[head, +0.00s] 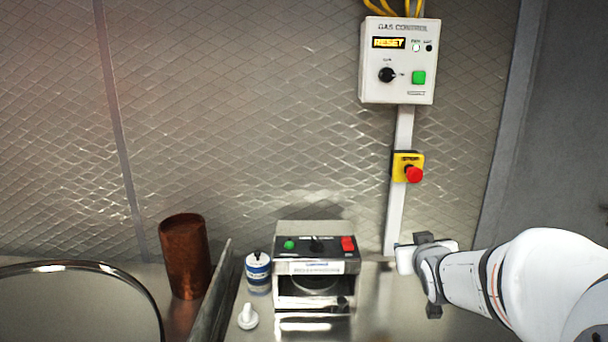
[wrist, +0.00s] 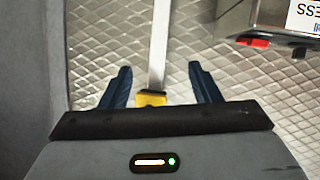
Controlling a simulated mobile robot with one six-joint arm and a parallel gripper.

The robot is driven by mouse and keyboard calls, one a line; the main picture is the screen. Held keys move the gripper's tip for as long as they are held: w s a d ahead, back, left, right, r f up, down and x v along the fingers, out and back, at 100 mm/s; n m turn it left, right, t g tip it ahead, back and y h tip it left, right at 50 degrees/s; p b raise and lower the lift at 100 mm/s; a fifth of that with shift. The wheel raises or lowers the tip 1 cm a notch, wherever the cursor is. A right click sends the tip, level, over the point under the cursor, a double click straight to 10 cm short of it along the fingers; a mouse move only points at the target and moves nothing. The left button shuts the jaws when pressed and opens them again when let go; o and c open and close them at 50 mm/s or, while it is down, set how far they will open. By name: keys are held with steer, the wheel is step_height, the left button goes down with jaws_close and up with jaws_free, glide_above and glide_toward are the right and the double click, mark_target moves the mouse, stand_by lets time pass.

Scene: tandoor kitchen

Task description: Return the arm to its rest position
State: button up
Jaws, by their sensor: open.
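My gripper (wrist: 161,84) is open in the wrist view, with its two dark blue fingers spread apart and nothing held between them. In the head view my white arm comes in from the right, and my gripper (head: 420,262) is low in front of the wall, to the right of the countertop machine. The yellow stop box (wrist: 151,98) shows between the fingers in the wrist view, partly hidden by the gripper body. I cannot tell how far it is from the fingers.
A gas control box (head: 397,62) and the red stop button (head: 414,174) are on the wall above. The machine (head: 316,268), a blue-white container (head: 258,272), a small white piece (head: 248,317) and a copper cylinder (head: 184,256) stand left of my gripper.

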steer(key=s+a+f+g, duration=0.2)
steer(key=s+a+g, duration=0.1)
steer(key=s, duration=0.5)
steer(key=s+a+f+g+y, duration=0.1)
steer(key=s+a+f+g, duration=0.2)
steer(key=s, duration=0.5)
steer(key=s+a+f+g+y, duration=0.1)
steer(key=s+a+f+g, duration=0.2)
steer(key=s, duration=0.6)
steer(key=shift+f+m+g, duration=0.25)
steer(key=shift+m+g, duration=0.05)
steer(key=shift+g, duration=0.7)
steer(key=shift+c, duration=0.5)
